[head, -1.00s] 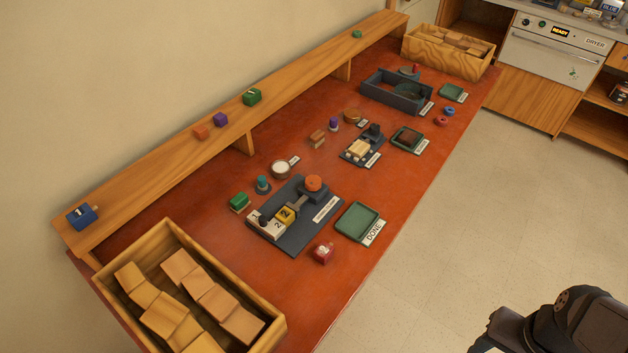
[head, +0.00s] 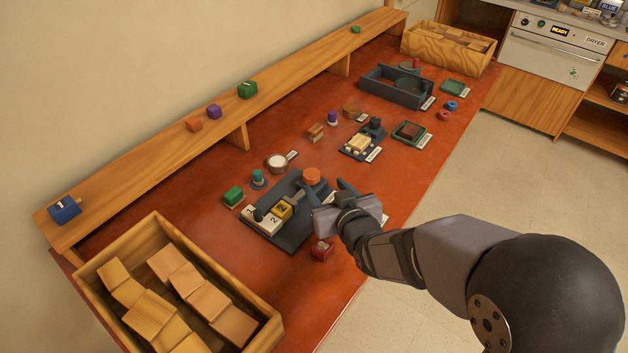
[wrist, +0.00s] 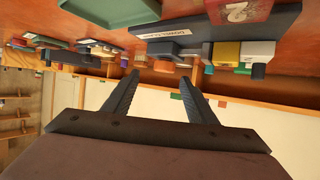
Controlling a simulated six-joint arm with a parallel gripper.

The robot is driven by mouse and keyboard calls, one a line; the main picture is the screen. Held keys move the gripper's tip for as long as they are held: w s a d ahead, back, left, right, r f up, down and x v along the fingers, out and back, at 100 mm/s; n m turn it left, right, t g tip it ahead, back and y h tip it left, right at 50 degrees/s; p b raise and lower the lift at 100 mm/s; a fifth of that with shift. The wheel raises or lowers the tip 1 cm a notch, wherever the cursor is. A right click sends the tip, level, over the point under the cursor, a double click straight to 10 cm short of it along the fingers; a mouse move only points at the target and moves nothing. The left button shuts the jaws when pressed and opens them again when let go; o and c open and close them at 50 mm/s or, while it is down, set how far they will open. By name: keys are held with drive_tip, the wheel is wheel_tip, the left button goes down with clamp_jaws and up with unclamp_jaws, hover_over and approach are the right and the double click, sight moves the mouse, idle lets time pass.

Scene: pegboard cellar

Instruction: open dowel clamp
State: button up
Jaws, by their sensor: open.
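The dowel clamp is a dark plate (head: 304,229) on the red bench. It carries an orange knob (head: 311,176), a yellow block (head: 281,210) and white numbered blocks (head: 262,219). The clamp's plate also shows in the wrist view (wrist: 225,28), which looks upside down, with the orange knob (wrist: 163,65) and yellow block (wrist: 226,53). My gripper (head: 329,190) is beside the right end of the plate, near the knob, and hides the plate's label. Its fingers (wrist: 160,85) are apart with nothing held between them. I cannot tell whether it touches the plate.
A red block (head: 321,249) stands just below my gripper. A wooden crate of blocks (head: 240,292) is at the near left. A green tray (wrist: 115,14) lies near the plate, mostly hidden by my arm in the head view. A shelf (head: 160,150) runs along the wall.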

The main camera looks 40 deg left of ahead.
sight(312, 175)
drive_tip(key=shift+s+a+r+y, duration=0.15)
drive_tip(key=shift+s+a+y, duration=0.15)
drive_tip(key=shift+a, duration=0.15)
drive_tip(key=shift+p+x, duration=0.85)
drive_tip(key=shift+x, duration=2.8)
drive_tip(key=shift+d, duration=0.1)
drive_tip(key=c, duration=1.1)
